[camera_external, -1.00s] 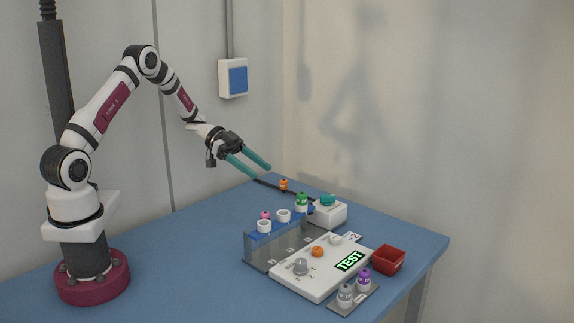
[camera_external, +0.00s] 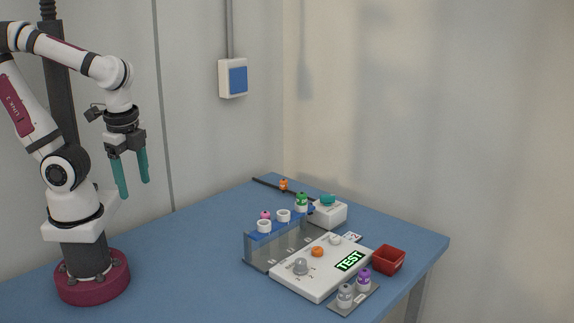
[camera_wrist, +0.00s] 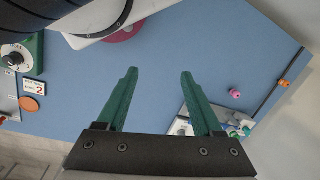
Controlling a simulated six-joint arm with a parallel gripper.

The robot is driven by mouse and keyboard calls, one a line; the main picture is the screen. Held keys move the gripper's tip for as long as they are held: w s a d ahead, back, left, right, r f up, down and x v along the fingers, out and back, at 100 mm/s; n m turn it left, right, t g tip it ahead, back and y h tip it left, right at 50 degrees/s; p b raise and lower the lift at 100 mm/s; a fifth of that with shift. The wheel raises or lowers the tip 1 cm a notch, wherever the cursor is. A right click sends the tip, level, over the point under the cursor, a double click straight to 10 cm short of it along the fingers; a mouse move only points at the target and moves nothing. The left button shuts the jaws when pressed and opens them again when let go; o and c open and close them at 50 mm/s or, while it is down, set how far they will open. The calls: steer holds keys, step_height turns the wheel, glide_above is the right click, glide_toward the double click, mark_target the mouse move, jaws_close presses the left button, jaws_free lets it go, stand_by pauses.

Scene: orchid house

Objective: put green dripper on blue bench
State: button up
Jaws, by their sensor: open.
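The green dripper (camera_external: 302,201) is a small green bottle at the far right end of the rack's blue top (camera_external: 272,226); its lower part is hidden, so I cannot tell how deep it sits. The blue bench (camera_external: 190,235) is the wide blue tabletop, also seen in the wrist view (camera_wrist: 170,45). My gripper (camera_external: 136,189) points down near my base, high above the bench and far left of the green dripper. Its teal fingers are apart, with nothing between them in the wrist view (camera_wrist: 159,72).
A pink bottle (camera_external: 265,215) is behind the rack, an orange one (camera_external: 284,185) by a dark strip. A white TEST panel (camera_external: 322,267), grey and purple bottles (camera_external: 364,281), a red bin (camera_external: 388,260) and a white box with a teal top (camera_external: 328,214) crowd the right.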

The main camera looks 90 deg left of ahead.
steer(key=w+d+n+g+h, duration=0.1)
steer(key=w+d+n+h, duration=0.1)
steer(key=w+n+h, duration=0.55)
steer(key=n+t+h, duration=0.2)
steer(key=n+t, duration=1)
steer(key=n, duration=1.5)
glide_toward(301, 197)
steer(key=x, duration=0.6)
steer(key=a+f+x, duration=0.1)
steer(key=x, duration=0.2)
steer(key=shift+w+f, duration=0.1)
steer(key=shift+w, duration=0.35)
jaws_close()
